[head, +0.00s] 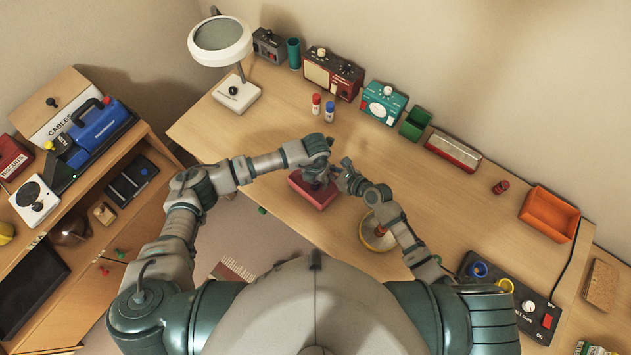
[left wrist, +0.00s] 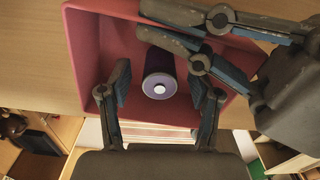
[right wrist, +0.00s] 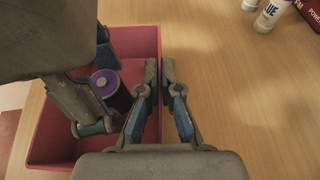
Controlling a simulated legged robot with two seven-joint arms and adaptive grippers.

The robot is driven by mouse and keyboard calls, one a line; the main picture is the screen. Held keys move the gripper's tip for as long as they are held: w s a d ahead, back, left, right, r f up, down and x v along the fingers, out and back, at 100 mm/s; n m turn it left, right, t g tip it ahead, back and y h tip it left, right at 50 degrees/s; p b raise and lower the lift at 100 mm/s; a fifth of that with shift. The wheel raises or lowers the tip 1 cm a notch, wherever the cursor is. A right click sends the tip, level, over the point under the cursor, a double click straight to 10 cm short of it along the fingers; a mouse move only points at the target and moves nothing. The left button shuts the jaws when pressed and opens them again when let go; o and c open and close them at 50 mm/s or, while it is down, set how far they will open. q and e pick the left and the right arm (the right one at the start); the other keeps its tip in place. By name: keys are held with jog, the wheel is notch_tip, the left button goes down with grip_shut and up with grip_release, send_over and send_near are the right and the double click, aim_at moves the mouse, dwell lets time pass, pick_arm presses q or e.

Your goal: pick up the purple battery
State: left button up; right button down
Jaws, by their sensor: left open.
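The purple battery (left wrist: 160,78) stands in a red tray (head: 308,192); its pale-tipped end faces the left wrist camera. In the right wrist view, the battery (right wrist: 114,96) shows beside my left fingers. My left gripper (left wrist: 163,84) is open, with one finger on either side of the battery and visible gaps between. My right gripper (right wrist: 160,70) is over the tray's edge, beside the battery, with its fingertips close together. I cannot tell whether they meet. In the left wrist view, the right fingers cover part of the tray behind the battery.
Red and blue markers (head: 316,104) stand behind the tray. A round yellow-rimmed object (head: 377,236) lies to its right, partly under my right arm. A lamp (head: 236,90), radio (head: 333,74) and green box (head: 415,123) line the back.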

pick_arm(q)
jog(key=shift+f, duration=0.5)
jog(key=shift+c, duration=0.2)
grip_shut()
notch_tip(320, 180, up, 10)
jog(key=shift+r, duration=0.1)
